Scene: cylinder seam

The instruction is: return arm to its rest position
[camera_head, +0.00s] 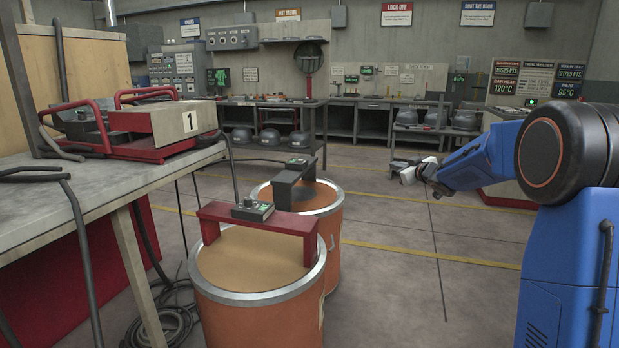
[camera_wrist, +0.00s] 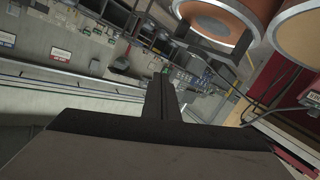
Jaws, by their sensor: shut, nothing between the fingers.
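My blue arm reaches in from the right in the head view, and my gripper (camera_head: 402,172) points left at its end, held in the air above the floor. In the wrist view my gripper (camera_wrist: 161,76) shows as two dark fingers pressed together, with nothing between them. It is apart from the drums and the bench.
An orange drum (camera_head: 262,315) with a red bracket (camera_head: 256,222) stands front centre, with a second drum (camera_head: 330,215) behind it. A workbench (camera_head: 100,192) at left bears a red-framed machine (camera_head: 150,122). Back benches (camera_head: 385,118) line the wall. Floor at centre right is clear.

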